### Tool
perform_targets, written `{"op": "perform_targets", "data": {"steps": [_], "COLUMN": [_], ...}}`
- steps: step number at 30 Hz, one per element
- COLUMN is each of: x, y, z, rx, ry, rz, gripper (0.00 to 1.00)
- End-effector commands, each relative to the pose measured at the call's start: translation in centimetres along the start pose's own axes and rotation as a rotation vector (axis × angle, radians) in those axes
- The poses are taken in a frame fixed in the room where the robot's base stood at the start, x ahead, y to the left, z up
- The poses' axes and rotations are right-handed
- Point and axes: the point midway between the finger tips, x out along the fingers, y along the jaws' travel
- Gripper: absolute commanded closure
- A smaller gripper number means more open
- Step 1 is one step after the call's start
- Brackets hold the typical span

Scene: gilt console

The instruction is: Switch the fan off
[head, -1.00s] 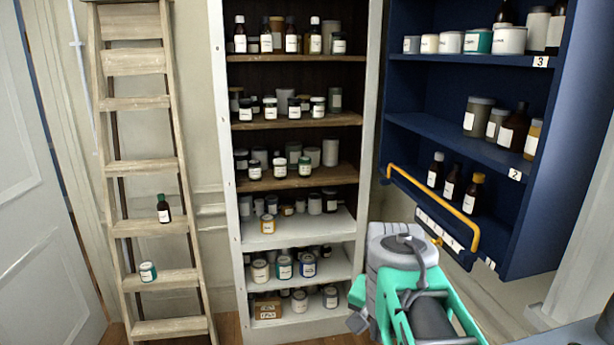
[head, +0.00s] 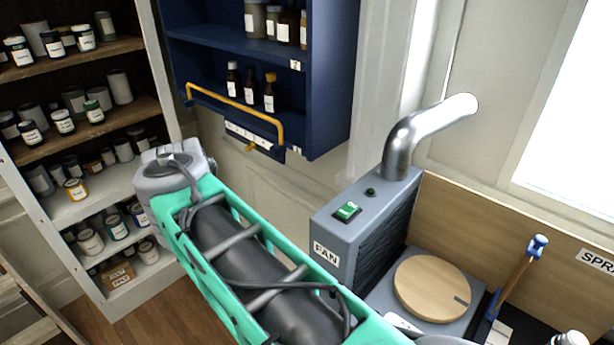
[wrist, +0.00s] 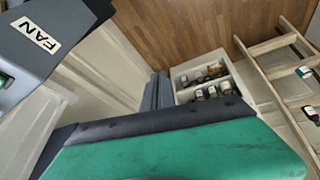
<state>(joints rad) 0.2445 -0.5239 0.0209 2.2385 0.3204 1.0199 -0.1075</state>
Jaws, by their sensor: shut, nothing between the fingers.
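The fan is a grey box (head: 340,254) with a white FAN label on its front and a bent metal pipe rising from its top. A green rocker switch (head: 347,211) sits on the box's top face, beside a small black knob (head: 370,192). In the wrist view the fan box (wrist: 50,38) is at the upper left, and part of the green switch (wrist: 5,80) shows at the left edge. My gripper (wrist: 158,78) shows there as two dark fingers, shut and empty, apart from the box. In the head view I cannot make out the fingers; my teal arm passes in front of the fan.
A blue cabinet (head: 330,90) with a yellow rail hangs behind. White shelves (head: 160,70) with jars and a ladder (wrist: 275,45) are farther off.

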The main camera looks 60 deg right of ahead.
Motion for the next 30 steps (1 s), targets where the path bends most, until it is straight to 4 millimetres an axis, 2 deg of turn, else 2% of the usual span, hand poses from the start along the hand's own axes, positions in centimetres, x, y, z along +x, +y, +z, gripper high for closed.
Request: {"op": "perform_targets", "data": {"steps": [1, 2, 3, 5, 6, 9, 12, 15, 17, 26, 30], "x": [-1.5, -2.3, -3.5, -5.5, -7.0, -10.2, -12.4, -13.5, -13.8, -13.8, -13.0], "y": [4.2, 6.7, 10.1, 15.1, 18.3, 24.5, 28.1, 29.9, 30.2, 30.3, 30.5], "z": [-1.7, -2.3, -2.8, -3.0, -2.7, -1.2, 0.3, 1.3, 1.6, 1.7, 2.0], "rx": [0.124, 0.200, 0.306, 0.477, 0.597, 0.871, 1.073, 1.186, 1.216, 1.222, 1.221], "ry": [-0.017, -0.029, -0.046, -0.075, -0.093, -0.126, -0.138, -0.138, -0.137, -0.136, -0.137], "rz": [0.064, 0.101, 0.148, 0.213, 0.250, 0.313, 0.339, 0.348, 0.350, 0.350, 0.352], "gripper": [1.00, 1.00, 1.00, 1.00, 1.00, 1.00, 1.00, 1.00, 1.00, 1.00, 1.00]}}
